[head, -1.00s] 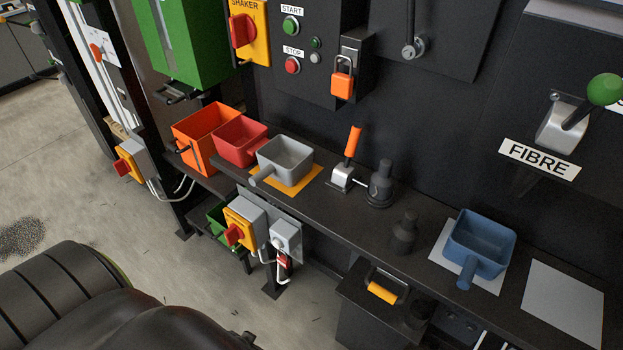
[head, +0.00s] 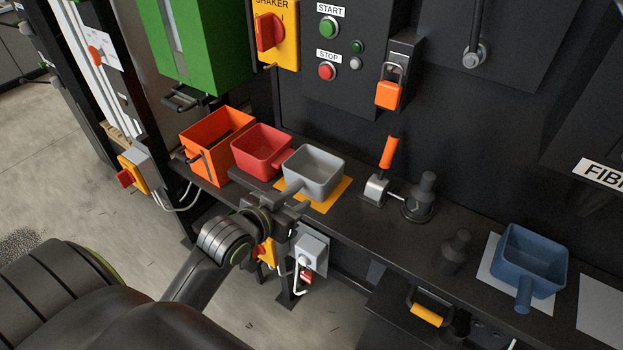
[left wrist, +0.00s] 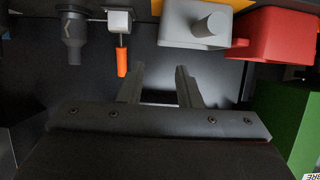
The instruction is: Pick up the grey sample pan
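The grey sample pan (head: 318,172) stands upright on a yellow mat (head: 334,196) on the dark shelf. Its handle (head: 289,190) points toward the front left. My left gripper (head: 290,213) is just in front of and below the handle, at the shelf's front edge. In the left wrist view the left gripper's two fingers (left wrist: 158,82) are spread apart with nothing between them. The grey pan (left wrist: 182,30) and its round handle also show there, beyond the fingers and apart from them. My right gripper is not in view.
A red pan (head: 262,150) and an orange bin (head: 212,143) stand close to the left of the grey pan. An orange-handled clamp (head: 381,182) and a dark knobbed piece (head: 421,197) stand to its right. A blue pan (head: 528,265) sits farther right. Switch boxes (head: 311,251) hang below the shelf.

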